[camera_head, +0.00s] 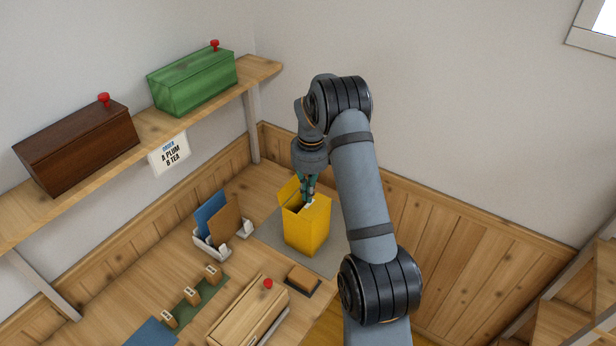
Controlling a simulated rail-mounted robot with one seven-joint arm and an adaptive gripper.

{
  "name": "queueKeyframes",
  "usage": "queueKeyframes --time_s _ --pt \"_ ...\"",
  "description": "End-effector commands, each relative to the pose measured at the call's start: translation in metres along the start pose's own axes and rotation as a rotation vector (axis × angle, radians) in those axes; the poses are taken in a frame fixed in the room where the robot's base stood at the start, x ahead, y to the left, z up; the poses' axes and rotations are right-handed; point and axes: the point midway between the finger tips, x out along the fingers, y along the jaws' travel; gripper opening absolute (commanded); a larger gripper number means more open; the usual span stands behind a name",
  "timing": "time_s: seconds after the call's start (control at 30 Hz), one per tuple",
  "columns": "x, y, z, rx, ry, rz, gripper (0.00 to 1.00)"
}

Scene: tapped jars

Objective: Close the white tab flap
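A yellow box (307,232) stands upright on a grey mat (268,229) on the wooden table. A yellow flap (289,189) stands up at its left back side. A small white piece (308,204) shows at the box's top, just below my gripper; it may be the white tab, but it is too small to be sure. My gripper (308,197) points down at the top of the box, with its fingertips very close to the white piece. I cannot tell whether the fingers are open or shut, or whether they touch the flap. My arm partly covers the area right of the box.
A white rack (222,245) with blue and brown boards stands left of the box. A wooden box with a red knob (268,284) and a brown block (302,279) lie in front. Small wooden pieces (190,295) stand on a green strip. A shelf above holds brown (76,150) and green (192,83) boxes.

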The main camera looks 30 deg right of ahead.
Motion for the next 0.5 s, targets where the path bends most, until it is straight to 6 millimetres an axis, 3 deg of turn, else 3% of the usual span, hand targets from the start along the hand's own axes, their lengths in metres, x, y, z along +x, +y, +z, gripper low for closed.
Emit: queueKeyframes --time_s 0.1,0.17,0.5 --pt "-0.030 -0.001 0.002 0.000 -0.003 -0.004 0.00" --pt "-0.036 -0.002 0.003 0.001 -0.006 -0.006 0.00" --pt "-0.107 -0.001 0.005 0.001 -0.004 -0.005 0.00"
